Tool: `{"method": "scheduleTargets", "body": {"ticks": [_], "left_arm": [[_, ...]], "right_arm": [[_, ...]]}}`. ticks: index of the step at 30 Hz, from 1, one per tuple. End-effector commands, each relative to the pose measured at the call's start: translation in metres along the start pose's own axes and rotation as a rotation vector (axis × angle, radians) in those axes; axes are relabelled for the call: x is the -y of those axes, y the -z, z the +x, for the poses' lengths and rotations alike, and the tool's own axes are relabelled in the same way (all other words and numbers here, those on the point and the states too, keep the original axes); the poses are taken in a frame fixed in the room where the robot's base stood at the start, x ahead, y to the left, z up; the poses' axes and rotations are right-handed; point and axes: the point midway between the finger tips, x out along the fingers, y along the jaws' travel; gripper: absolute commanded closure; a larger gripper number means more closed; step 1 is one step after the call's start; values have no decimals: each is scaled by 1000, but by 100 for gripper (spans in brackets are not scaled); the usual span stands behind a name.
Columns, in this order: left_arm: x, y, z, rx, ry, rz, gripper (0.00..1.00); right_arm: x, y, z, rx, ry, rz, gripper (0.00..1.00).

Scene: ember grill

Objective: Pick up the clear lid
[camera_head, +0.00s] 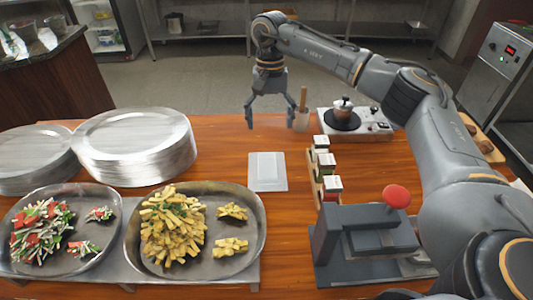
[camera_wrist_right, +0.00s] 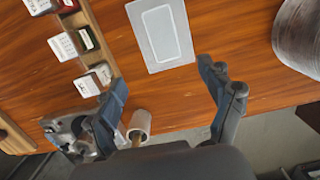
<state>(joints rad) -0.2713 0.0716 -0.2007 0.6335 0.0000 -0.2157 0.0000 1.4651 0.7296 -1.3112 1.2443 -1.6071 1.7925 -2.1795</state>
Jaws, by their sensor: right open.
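The clear lid (camera_head: 267,171) looks like a pale, flat rectangle with a raised inner panel. It lies on the wooden table between the plate stacks and the row of small boxes. In the right wrist view the lid (camera_wrist_right: 162,33) lies ahead of the fingers at the top middle, apart from them. My right gripper (camera_head: 268,122) is open and empty above the table's far edge, beyond the lid. In the right wrist view my right gripper (camera_wrist_right: 168,105) has its two fingers spread wide. My left gripper is in neither view.
A white cup with a wooden handle (camera_head: 301,120) stands just right of my right gripper. Plate stacks (camera_head: 135,146), food trays (camera_head: 196,262), small boxes (camera_head: 327,164) and a red-knobbed press (camera_head: 366,240) surround the lid.

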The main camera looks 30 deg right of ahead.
Motion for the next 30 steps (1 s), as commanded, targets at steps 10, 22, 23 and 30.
{"method": "scheduleTargets", "body": {"ticks": [10,22,23,30], "left_arm": [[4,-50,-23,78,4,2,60],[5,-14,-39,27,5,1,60],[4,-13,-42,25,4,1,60],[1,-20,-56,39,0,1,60]], "right_arm": [[0,-2,58,4,-3,0,19],[4,-4,95,5,-3,0,19],[5,-5,99,5,-3,0,19],[8,-5,132,3,-1,2,19]]}}
